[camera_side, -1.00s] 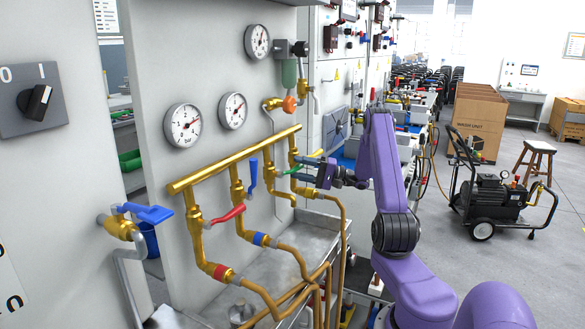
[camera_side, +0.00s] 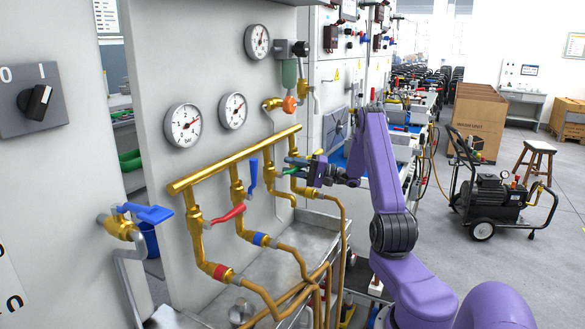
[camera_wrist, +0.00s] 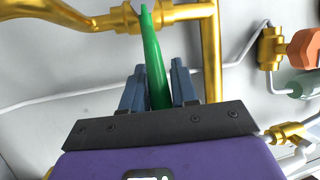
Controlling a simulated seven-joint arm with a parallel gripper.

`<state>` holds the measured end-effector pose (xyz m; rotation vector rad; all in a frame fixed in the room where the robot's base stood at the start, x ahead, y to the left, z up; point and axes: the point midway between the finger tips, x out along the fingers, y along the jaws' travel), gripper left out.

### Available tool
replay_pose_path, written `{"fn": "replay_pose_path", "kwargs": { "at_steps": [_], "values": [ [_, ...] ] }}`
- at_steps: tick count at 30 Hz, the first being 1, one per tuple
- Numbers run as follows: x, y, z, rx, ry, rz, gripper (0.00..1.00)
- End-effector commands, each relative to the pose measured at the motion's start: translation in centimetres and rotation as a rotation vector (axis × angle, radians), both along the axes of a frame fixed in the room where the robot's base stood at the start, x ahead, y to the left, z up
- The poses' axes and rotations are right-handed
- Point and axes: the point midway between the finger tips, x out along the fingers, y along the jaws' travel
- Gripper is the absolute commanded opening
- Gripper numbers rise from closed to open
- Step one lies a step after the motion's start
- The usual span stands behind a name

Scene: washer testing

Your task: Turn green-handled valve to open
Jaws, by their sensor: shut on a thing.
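The green handle (camera_wrist: 152,55) runs down from a gold pipe fitting at the top of the wrist view, between the two blue-grey fingers of my gripper (camera_wrist: 158,76). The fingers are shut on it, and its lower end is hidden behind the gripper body. In the side view my gripper (camera_side: 294,162) is at the far right end of the gold manifold (camera_side: 235,160), in front of the green-handled valve. It largely hides the handle there.
A red-handled valve (camera_side: 228,214) and a blue-handled valve (camera_side: 252,174) hang from the same manifold, left of my gripper. Gauges (camera_side: 183,126) are on the panel above. An orange knob (camera_wrist: 303,48) is to the right in the wrist view. Copper hoses (camera_side: 290,290) run below.

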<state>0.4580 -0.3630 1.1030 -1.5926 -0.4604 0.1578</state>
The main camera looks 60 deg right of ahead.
Motion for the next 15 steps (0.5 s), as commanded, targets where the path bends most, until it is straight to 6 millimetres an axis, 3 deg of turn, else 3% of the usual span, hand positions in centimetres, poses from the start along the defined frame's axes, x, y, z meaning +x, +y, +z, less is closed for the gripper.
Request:
{"fn": "replay_pose_path", "kwargs": {
  "at_steps": [8,15],
  "values": [
    [-0.1,0.0,0.8,-0.099,-0.001,-0.001,0.00],
    [-0.1,0.4,2.2,-0.290,-0.001,-0.001,0.00]
  ]
}}
